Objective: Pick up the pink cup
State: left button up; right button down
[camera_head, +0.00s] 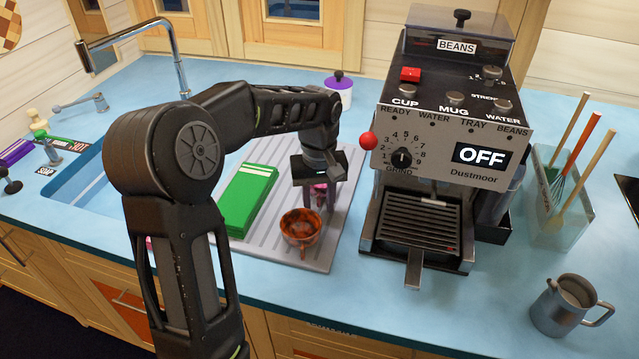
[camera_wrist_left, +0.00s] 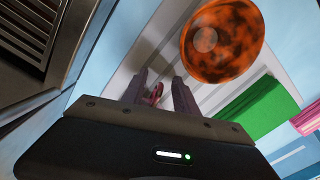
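My left gripper (camera_head: 318,196) points down over the grey ridged drying mat, just behind a brown mottled cup (camera_head: 300,229). A small pink thing (camera_head: 319,188), perhaps part of the pink cup, shows between its fingers. In the left wrist view the two fingers (camera_wrist_left: 159,95) stand apart, with a small pink-red piece (camera_wrist_left: 156,92) between them and gaps beside it. Most of the pink thing is hidden by the gripper, so I cannot tell its full shape. The brown cup also shows in the wrist view (camera_wrist_left: 224,40), beside the fingers. My right gripper is not in view.
A green block-like thing with a white edge (camera_head: 247,200) lies left of the gripper on the mat (camera_head: 325,255). The coffee machine (camera_head: 440,140) stands close on the right. A white pot with a purple lid (camera_head: 338,92) is behind. A metal jug (camera_head: 565,305) stands front right.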

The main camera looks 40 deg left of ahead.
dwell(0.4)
pick_arm(q)
grip_shut()
dwell(1.3)
